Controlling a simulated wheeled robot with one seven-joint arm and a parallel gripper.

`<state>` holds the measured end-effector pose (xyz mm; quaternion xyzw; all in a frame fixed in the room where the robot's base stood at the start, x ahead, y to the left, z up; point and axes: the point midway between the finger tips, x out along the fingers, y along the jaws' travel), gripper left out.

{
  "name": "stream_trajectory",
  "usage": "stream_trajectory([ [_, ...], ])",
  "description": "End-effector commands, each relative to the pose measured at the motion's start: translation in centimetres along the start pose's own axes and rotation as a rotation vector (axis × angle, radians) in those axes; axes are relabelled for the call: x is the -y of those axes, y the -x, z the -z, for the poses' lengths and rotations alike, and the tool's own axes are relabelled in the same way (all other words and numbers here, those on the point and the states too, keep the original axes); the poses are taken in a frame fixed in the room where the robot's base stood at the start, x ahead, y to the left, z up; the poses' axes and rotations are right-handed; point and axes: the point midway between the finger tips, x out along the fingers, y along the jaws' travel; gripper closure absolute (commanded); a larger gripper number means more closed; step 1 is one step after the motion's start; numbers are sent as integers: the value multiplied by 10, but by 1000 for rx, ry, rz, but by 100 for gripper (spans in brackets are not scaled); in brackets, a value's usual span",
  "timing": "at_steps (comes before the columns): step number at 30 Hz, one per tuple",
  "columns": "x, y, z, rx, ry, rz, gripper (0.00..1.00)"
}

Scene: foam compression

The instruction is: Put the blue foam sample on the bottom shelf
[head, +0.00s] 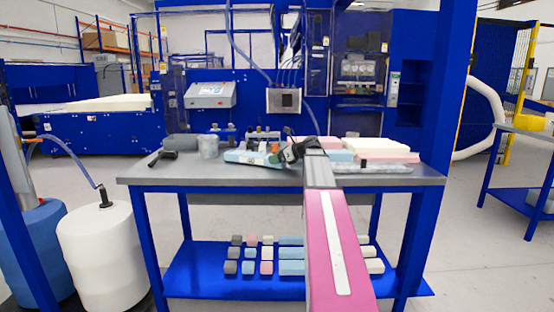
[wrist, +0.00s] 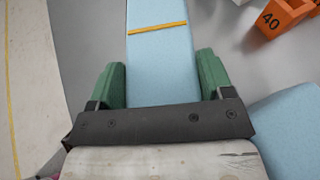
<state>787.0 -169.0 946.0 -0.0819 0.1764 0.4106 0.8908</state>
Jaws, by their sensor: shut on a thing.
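The blue foam sample (wrist: 160,65) is a long light blue block with a yellow strip across it. In the wrist view, the two green fingers of my gripper (wrist: 160,88) are shut on its sides. In the head view, my gripper (head: 288,152) is at the tabletop, and the light blue block (head: 240,157) extends left from it. I cannot tell whether the block still touches the table. The bottom shelf (head: 190,270) is the blue board under the table; it carries rows of small grey, pink, blue and white blocks. My arm hides part of it.
An orange block marked 40 (wrist: 280,15) stands beside the sample. Another blue foam piece (wrist: 290,120) lies close at right. Blue table legs flank the shelf.

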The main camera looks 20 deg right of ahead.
Motion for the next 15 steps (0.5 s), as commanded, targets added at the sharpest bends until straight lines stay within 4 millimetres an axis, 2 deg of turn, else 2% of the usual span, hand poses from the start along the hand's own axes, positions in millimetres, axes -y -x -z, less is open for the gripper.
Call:
stream_trajectory([
  [10, 0, -2, 4, 1, -1, 0, 49],
  [11, 0, -2, 4, 1, -1, 0, 23],
  [12, 0, -2, 4, 1, 0, 0, 16],
  [15, 0, -2, 4, 1, 0, 0, 16],
])
